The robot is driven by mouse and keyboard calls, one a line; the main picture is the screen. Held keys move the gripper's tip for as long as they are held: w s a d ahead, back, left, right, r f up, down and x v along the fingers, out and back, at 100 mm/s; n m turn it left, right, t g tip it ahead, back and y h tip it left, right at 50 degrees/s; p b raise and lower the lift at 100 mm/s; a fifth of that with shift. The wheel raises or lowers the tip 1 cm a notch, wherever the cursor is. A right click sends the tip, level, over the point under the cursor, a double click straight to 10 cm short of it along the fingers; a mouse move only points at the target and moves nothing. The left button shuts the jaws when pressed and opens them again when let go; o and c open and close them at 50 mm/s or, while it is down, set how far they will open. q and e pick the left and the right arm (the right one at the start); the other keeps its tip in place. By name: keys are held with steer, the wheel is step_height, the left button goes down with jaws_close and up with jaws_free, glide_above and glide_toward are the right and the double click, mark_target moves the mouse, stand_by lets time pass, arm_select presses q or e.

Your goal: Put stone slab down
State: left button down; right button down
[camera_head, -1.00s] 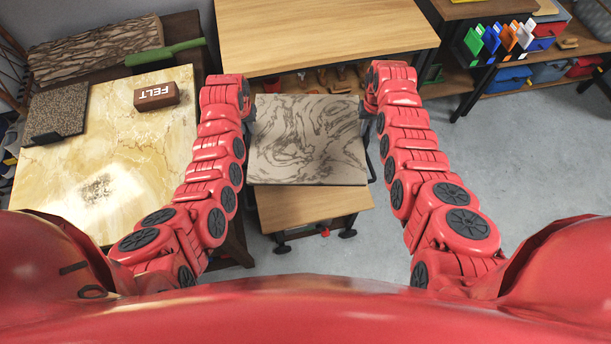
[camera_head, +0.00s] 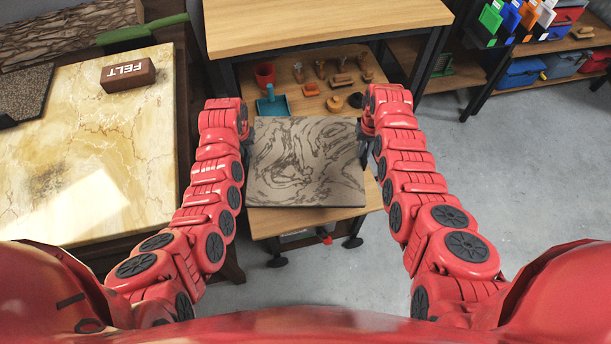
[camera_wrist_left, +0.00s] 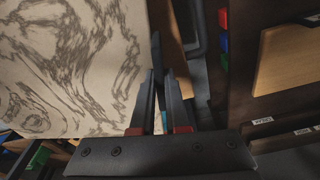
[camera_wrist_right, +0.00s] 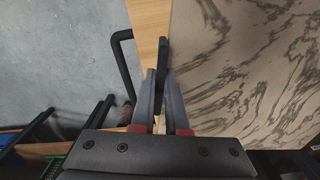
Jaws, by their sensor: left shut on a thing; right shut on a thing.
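The stone slab (camera_head: 306,162) is a square beige plate with dark swirling veins and a dark edge. It is roughly level over the wooden top of a low cart (camera_head: 290,222); I cannot tell whether it touches the cart.
Beyond the slab lie a red cup (camera_head: 265,75), a teal tool (camera_head: 272,104) and several small wooden pieces (camera_head: 340,80). A higher wooden table (camera_head: 320,22) stands behind. A marble-topped table (camera_head: 80,150) with a FELT block (camera_head: 128,75) is at left. Floor at right is clear.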

mark_target(249, 160)
arm_select(q)
steer(key=shift+f, duration=0.4)
arm_select(e)
steer(key=shift+w+f, duration=0.1)
steer(key=shift+f, duration=0.3)
